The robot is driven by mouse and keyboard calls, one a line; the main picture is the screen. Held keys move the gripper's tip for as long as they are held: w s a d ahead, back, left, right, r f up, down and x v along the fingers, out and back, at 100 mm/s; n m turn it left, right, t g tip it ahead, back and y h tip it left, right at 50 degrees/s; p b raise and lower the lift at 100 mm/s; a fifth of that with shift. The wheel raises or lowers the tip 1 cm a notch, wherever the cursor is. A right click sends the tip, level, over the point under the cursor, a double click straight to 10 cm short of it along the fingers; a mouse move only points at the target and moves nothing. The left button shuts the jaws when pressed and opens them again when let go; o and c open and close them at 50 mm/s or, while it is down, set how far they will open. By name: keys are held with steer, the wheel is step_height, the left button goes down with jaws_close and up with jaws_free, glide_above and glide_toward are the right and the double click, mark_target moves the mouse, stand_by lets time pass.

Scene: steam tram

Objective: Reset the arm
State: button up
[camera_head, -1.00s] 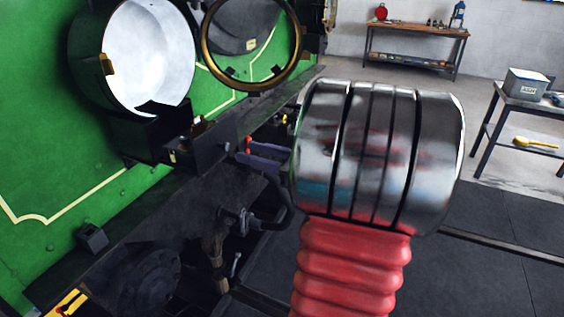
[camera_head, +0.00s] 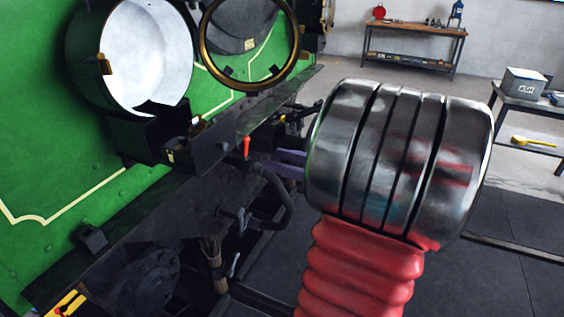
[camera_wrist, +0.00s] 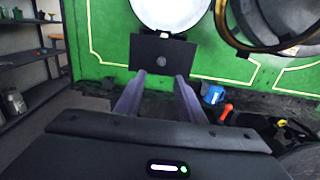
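My arm's silver joint and red ribbed sleeve fill the middle right of the head view. My gripper (camera_wrist: 158,78) shows in the wrist view as two purple-grey fingers standing apart, with nothing visible between them. Beyond the fingertips are a dark plate (camera_wrist: 163,52) and the green tram front (camera_wrist: 108,40). In the head view the purple fingers (camera_head: 290,157) show beside the dark ledge, partly hidden by my arm. I cannot tell how far the fingertips are from the tram.
The green tram front (camera_head: 50,120) has a round white opening (camera_head: 146,55) and an open brass-rimmed door (camera_head: 289,62). A red handle (camera_head: 247,146) stands by the ledge. A bench (camera_head: 412,60) and a table with a grey box (camera_head: 524,82) stand behind, with open floor between.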

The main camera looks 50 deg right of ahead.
steer(key=shift+a, duration=0.1)
stand_by(0.3)
steer(key=w+a+f+n+g+y, duration=0.2)
steer(key=a+n+g, duration=0.25)
steer(key=a, duration=0.45)
steer(key=w+a+f+n+g+y, duration=0.25)
steer(key=a+n+g, duration=0.2)
steer(key=a, duration=0.45)
steer(key=s+a+f+n+g+h, duration=0.1)
steer(key=s+a+n+h, duration=0.2)
steer(key=a+n, duration=0.4)
steer(key=s+a+f+n+g+h, duration=0.1)
steer(key=s+a+n+h, duration=0.3)
steer(key=n, duration=1.3)
steer(key=a+h, duration=0.2)
steer(key=shift+a+f+g, duration=0.15)
steer(key=shift+a+g, duration=0.25)
stand_by(0.6)
steer(key=shift+s, duration=0.1)
steer(key=shift+c, duration=0.6)
